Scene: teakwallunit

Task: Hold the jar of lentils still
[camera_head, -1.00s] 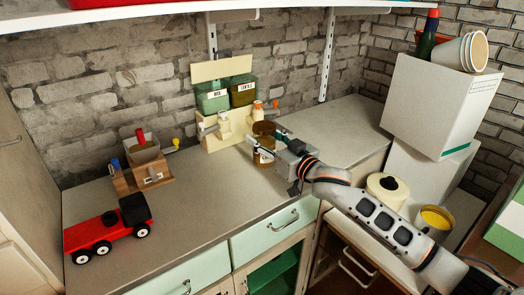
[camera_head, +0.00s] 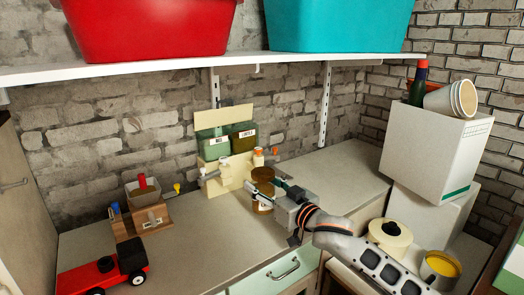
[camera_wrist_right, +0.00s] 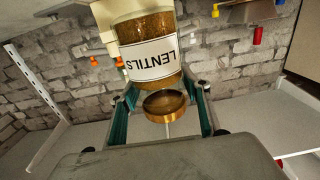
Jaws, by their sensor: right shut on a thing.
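The jar of lentils (camera_head: 262,205) stands upright on the counter, in front of a cream holder. It has brown contents and a white label. In the right wrist view, which is upside down, the jar (camera_wrist_right: 150,62) shows its LENTILS label and a copper-coloured lid (camera_wrist_right: 163,105). My right gripper (camera_head: 272,188) reaches in from the right and is shut on the jar, with a teal-edged finger on each side of its upper part. The fingertip contact is partly hidden. My left gripper is not in view.
The cream holder (camera_head: 236,172) with green canisters stands right behind the jar. A white shelf (camera_head: 190,70) with red and teal bins overhangs. White boxes (camera_head: 436,135) stand at right.

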